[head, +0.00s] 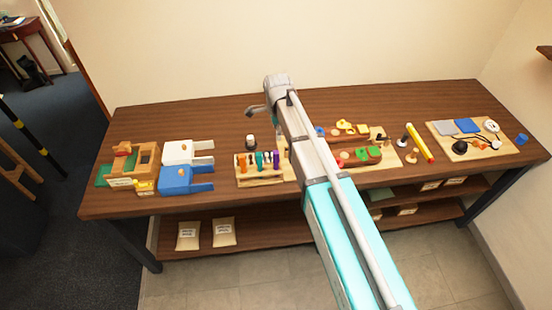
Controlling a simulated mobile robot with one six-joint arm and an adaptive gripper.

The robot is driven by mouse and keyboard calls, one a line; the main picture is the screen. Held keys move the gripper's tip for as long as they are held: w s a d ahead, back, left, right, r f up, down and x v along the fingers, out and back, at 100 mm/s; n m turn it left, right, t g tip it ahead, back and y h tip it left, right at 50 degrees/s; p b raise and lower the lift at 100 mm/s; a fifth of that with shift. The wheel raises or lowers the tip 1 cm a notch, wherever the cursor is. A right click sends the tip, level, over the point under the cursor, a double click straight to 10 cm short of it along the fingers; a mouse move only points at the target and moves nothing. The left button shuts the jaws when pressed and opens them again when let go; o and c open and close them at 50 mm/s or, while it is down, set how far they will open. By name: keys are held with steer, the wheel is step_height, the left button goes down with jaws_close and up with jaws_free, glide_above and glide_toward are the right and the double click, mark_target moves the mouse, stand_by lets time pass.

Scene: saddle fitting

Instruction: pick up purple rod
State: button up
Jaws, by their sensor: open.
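The purple rod (276,158) stands upright at the right end of the rods in a light wooden rack (262,180), near the front middle of the table. My gripper (262,113) is at the far end of my arm, above the table and beyond the rack in the head view. It is open and apart from the purple rod. Much of the gripper is small or hidden by my own arm.
A small black-and-white object (250,141) stands behind the rack. Blue (176,181) and white (178,153) forked blocks lie to the left. Coloured parts on boards, a yellow stick (420,143) and a board (443,144) lie to the right. The back of the table is mostly clear.

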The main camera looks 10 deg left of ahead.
mark_target(276, 152)
steer(key=shift+a+f, duration=0.1)
stand_by(0.4)
step_height(276, 152, down, 8)
steer(key=b, duration=0.8)
steer(key=shift+f+b, duration=0.2)
steer(key=shift+b, duration=0.15)
steer(key=shift+f, duration=0.1)
steer(key=shift+w+a+f+b, duration=0.1)
steer(key=shift+f+b, duration=2.4)
steer(key=shift+b, duration=0.1)
jaws_close()
